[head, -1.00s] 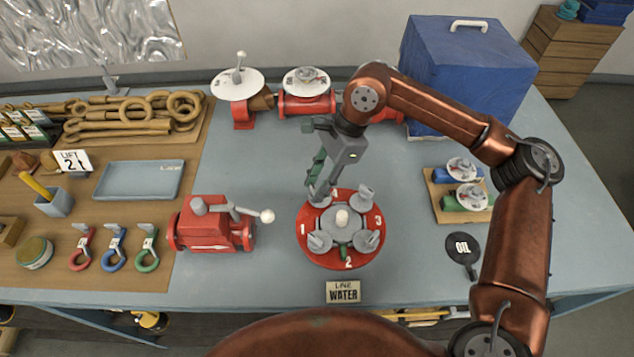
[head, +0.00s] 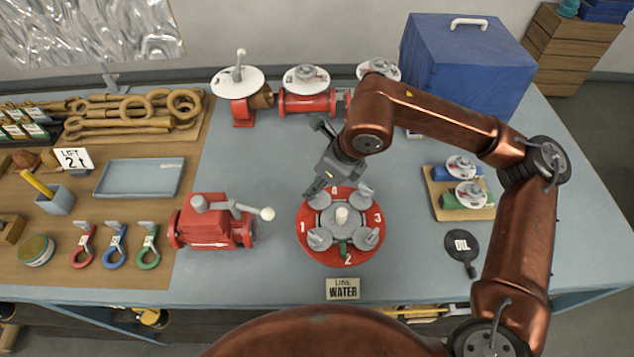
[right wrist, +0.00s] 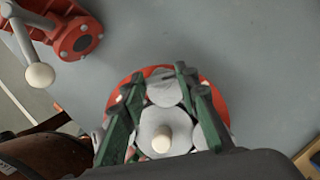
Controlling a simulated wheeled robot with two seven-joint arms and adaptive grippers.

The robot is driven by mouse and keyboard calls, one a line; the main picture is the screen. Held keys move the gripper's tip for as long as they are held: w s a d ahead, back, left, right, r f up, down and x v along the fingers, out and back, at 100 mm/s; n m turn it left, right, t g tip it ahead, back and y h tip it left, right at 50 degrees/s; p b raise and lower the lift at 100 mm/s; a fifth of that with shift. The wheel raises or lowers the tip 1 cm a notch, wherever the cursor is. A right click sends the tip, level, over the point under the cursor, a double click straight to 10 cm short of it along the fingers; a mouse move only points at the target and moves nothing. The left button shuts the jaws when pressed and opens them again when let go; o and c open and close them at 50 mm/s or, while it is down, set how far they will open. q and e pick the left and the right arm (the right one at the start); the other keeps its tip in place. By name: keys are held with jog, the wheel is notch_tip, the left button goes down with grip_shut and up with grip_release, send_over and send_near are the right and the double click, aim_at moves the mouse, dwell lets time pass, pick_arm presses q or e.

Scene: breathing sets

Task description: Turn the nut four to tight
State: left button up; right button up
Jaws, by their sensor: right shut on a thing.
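A round red flange (head: 347,259) lies flat on the bench, with white numbers 1 to 4 around its rim and a grey centre with a pale knob (head: 341,215). Grey wing nuts sit around the centre: upper right (head: 365,193), lower right (head: 368,237), lower left (head: 320,239). My right gripper (head: 318,190) is at the upper-left nut, near the number 4, and mostly covers it in the head view. In the right wrist view its green-sided fingers (right wrist: 160,82) stand either side of a grey nut (right wrist: 165,92). My left gripper is out of view.
A red valve (head: 213,226) with a ball-ended lever stands left of the flange. A WATER sign (head: 342,289) is in front, a black OIL tag (head: 461,248) to the right. Red valves (head: 305,103) line the back beside a blue box (head: 465,75).

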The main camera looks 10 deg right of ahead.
jog(key=shift+m+t+h, duration=0.3)
jog(key=shift+m, duration=0.8)
jog(key=o, duration=1.1)
jog(key=shift+o, duration=0.2)
jog(key=v, duration=1.2)
jog(key=shift+a, duration=0.15)
